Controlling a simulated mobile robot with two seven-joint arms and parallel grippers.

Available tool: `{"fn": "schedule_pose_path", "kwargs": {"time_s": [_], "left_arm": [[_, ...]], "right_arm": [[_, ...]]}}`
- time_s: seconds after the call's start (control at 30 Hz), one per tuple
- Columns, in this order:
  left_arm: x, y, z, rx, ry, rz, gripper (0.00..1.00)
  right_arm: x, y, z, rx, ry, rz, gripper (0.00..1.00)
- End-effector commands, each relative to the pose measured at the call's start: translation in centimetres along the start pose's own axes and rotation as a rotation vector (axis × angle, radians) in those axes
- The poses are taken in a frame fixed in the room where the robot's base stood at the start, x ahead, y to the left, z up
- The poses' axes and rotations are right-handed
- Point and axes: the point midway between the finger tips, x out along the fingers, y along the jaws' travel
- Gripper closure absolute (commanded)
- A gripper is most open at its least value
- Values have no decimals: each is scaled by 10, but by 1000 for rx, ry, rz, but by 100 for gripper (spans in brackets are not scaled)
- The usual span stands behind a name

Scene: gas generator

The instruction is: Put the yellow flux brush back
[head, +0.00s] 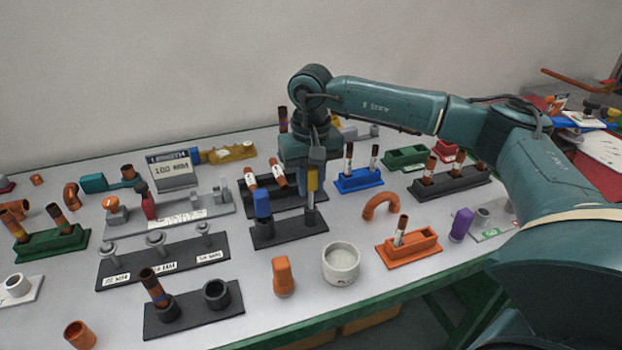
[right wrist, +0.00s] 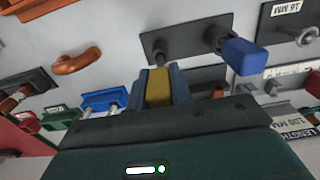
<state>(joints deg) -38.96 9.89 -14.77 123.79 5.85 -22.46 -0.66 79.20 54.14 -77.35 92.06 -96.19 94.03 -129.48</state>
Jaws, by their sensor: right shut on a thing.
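The yellow flux brush (head: 312,179) is upright between the fingers of my right gripper (head: 313,168), which is shut on its handle. It also shows in the right wrist view as a yellow block (right wrist: 159,88) between the fingers (right wrist: 160,90). Its lower end is over the right part of a black brush stand (head: 287,236). I cannot tell whether the brush is seated there or just above. A blue brush (head: 262,203) stands upright in the left part of the same stand; it also shows in the right wrist view (right wrist: 244,57). My left gripper is not in view.
Behind is a black rack (head: 291,201) with copper tubes. A blue rack (head: 357,181) is to the right. A white pot (head: 341,262), an orange fitting (head: 283,277) and a copper bend (head: 381,205) stand close by.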

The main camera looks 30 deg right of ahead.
Motion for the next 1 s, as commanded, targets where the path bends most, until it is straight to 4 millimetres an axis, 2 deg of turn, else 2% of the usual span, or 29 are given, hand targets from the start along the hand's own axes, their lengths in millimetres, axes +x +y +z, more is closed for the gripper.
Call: {"fn": "schedule_pose_path", "kwargs": {"time_s": [0.67,0.7,1.0], "left_arm": [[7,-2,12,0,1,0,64],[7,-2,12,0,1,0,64],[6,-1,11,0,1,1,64]], "right_arm": [[21,0,0,0,1,0,95],[20,0,0,0,1,0,76],[20,0,0,0,0,0,53]]}}
